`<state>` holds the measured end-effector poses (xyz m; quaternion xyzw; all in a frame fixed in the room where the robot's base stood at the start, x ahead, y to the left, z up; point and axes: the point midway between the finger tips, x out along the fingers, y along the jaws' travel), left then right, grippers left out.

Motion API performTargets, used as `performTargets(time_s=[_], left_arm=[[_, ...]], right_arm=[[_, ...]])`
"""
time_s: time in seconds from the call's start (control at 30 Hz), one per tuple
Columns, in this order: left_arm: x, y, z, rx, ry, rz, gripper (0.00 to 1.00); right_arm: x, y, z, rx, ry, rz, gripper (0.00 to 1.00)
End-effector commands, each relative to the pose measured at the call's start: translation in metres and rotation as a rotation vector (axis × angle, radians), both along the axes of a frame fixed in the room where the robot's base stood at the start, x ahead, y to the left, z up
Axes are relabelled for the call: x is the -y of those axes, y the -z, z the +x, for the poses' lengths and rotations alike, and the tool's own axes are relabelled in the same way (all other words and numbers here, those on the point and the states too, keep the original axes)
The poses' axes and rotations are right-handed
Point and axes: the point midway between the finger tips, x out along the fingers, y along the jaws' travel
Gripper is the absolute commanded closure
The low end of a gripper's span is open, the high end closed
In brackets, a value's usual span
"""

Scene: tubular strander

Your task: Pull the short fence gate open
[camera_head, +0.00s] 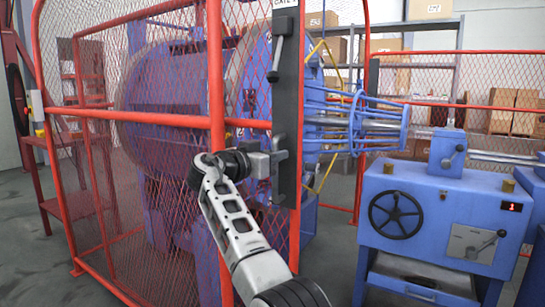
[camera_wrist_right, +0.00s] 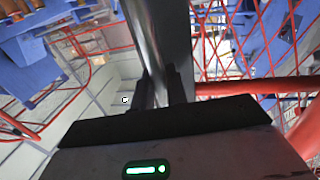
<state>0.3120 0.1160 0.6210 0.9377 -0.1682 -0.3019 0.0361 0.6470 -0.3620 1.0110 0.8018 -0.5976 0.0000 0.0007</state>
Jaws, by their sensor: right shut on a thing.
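The short fence gate is a red-framed mesh panel (camera_head: 247,103) in the middle of the head view. A dark grey vertical plate (camera_head: 288,100) with a lever (camera_head: 278,60) runs along its right edge. My right gripper (camera_head: 277,163) is at the lower part of this plate, shut on the gate's grey handle bar. In the right wrist view the handle bar (camera_wrist_right: 158,35) rises between the two dark fingers (camera_wrist_right: 160,88). The fingers partly hide the handle. I cannot tell how far the gate stands open. My left gripper is out of view.
Longer red mesh fencing (camera_head: 90,112) stands left, with the blue strander (camera_head: 165,90) behind it. A blue control cabinet with a black handwheel (camera_head: 396,214) stands close on the right. Shelves with boxes (camera_head: 515,108) are behind. Some grey floor (camera_head: 335,240) is clear between gate and cabinet.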

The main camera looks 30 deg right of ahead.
Motion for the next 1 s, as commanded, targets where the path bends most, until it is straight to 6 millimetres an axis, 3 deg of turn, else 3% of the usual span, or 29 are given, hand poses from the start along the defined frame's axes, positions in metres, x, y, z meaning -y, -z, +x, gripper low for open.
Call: performTargets(time_s=[0.1, 0.13, 0.2, 0.47, 0.63, 1.0], left_arm=[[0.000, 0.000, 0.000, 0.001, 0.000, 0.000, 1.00], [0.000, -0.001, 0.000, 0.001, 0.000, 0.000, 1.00], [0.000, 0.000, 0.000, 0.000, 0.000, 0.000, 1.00], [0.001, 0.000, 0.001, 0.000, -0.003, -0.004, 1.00], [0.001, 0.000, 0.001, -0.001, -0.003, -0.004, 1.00], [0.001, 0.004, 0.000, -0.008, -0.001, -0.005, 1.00]], right_arm=[[0.002, -0.004, 0.000, 0.006, 0.000, -0.003, 1.00], [0.002, -0.004, 0.000, 0.006, 0.000, -0.003, 0.83], [0.002, -0.004, 0.000, 0.006, 0.000, -0.003, 0.68], [0.000, -0.002, 0.000, 0.002, -0.002, -0.001, 0.68], [-0.012, -0.001, -0.002, 0.002, -0.005, -0.002, 0.68], [-0.093, -0.001, -0.027, 0.002, -0.006, 0.000, 0.68]])
